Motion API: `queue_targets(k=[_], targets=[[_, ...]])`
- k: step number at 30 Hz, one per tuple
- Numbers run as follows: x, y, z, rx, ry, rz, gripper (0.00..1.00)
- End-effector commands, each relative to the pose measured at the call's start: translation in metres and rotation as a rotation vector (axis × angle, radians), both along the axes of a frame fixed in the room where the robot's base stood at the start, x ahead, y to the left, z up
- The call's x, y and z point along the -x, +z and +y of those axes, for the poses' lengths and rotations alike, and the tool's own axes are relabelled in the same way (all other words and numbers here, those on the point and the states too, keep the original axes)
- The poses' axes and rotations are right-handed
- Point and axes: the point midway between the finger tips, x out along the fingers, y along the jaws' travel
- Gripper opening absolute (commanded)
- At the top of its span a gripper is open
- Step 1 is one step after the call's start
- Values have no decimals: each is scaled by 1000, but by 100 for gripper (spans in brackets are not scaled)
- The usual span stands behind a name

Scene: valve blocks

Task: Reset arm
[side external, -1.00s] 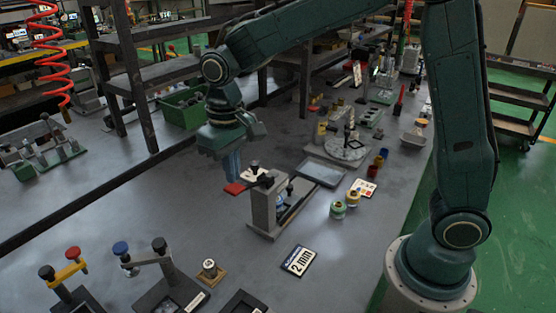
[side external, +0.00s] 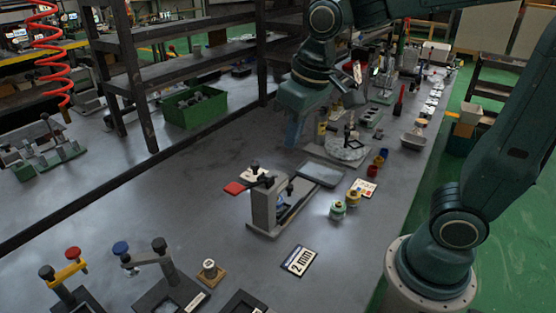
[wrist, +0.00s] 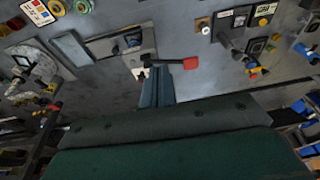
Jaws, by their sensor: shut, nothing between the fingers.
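My gripper (side external: 292,135) is raised above the bench, beyond the clamp fixture in the side view. Its fingers (wrist: 158,88) are together with nothing between them in the wrist view. The grey clamp fixture (side external: 264,210) with a red-tipped lever (side external: 235,188) stands on the bench, apart from my gripper. The red lever tip also shows in the wrist view (wrist: 191,63), just right of the fingertips. A shallow grey tray (side external: 322,174) lies behind the fixture.
A green bin (side external: 195,106) stands at the back by a dark shelf rack (side external: 140,100). A 2 mm sign (side external: 299,260) lies in front of the fixture. Small jars (side external: 338,210) and a round turntable (side external: 348,147) are to the right. The bench's left middle (side external: 130,200) is clear.

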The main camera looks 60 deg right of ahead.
Motion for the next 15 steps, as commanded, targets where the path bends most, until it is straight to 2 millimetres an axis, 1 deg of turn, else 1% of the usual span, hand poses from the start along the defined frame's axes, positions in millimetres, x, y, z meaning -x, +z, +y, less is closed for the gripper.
queue_targets(k=[1,6,15], targets=[[9,4,-4,-1,-4,-22,0],[38,11,-16,1,-4,-83,0],[86,12,-32,14,-7,-187,0]])
